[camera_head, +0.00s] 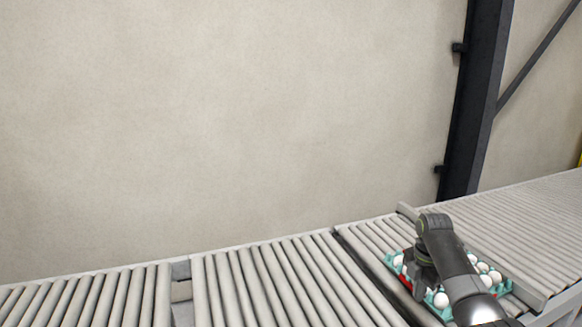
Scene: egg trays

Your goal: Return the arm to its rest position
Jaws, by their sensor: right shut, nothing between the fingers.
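My right arm reaches in from the lower right in the head view. Its gripper (424,281) points down over the left part of a teal egg tray (393,264). The gripper is shut with nothing in it; its fingertips are small and dark here. White eggs (441,299) sit in the tray, several of them to the right of the arm. The arm hides the middle of the tray. My left gripper is not in view.
The tray lies on a grey roller conveyor (290,280) that runs across the bottom of the view. A raised roller section (510,240) lies to the right. A dark steel post (478,100) stands behind it, before a bare beige wall (220,120). The left rollers are clear.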

